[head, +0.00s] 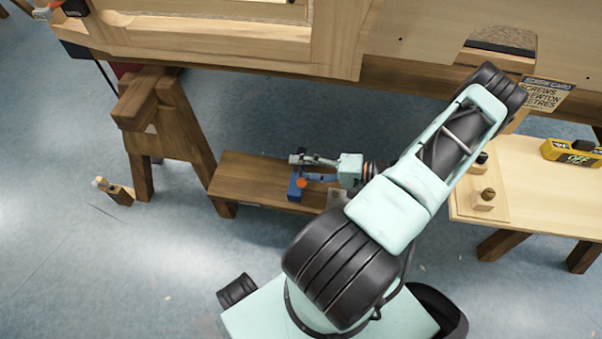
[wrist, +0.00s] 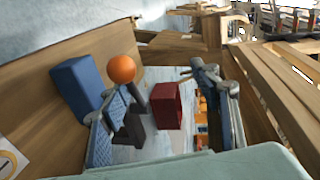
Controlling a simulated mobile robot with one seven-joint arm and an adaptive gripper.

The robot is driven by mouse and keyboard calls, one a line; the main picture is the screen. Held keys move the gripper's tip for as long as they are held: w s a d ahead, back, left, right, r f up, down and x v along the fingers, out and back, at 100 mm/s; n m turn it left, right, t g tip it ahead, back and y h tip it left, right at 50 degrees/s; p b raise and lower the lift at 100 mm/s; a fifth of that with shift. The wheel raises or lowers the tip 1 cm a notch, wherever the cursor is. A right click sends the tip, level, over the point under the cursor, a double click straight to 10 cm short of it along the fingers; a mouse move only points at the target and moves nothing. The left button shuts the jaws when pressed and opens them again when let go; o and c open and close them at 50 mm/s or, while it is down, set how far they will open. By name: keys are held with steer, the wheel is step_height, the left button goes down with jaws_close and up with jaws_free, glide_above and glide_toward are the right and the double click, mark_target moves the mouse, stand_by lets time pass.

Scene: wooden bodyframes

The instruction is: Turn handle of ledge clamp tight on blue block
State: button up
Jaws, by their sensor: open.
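The blue block (head: 294,186) sits on the low wooden ledge (head: 245,177); in the wrist view the block (wrist: 75,88) is at the left. An orange ball-shaped knob (head: 302,183) is beside it, and in the wrist view this knob (wrist: 122,68) tops a dark grey piece (wrist: 136,126), apparently the clamp. I cannot make out the clamp's full shape or its contact with the block. My gripper (head: 303,168) is open near the knob. In the wrist view my gripper (wrist: 163,77) has its left finger close to the knob; touching is unclear.
A dark red box (wrist: 165,105) shows between my fingers against the floor. A sawhorse (head: 160,115) stands left of the ledge, and a large wooden frame (head: 250,45) lies behind. A workbench (head: 535,185) with a yellow tool (head: 572,152) is at the right. Floor at the left is mostly clear.

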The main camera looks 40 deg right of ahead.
mark_target(300, 174)
steer(key=o, duration=1)
steer(key=shift+y, duration=0.3)
steer(key=r, duration=0.5)
steer(key=shift+w+a+r, duration=0.15)
steer(key=shift+a+r, duration=0.05)
steer(key=shift+r, duration=0.55)
steer(key=c, duration=1.3)
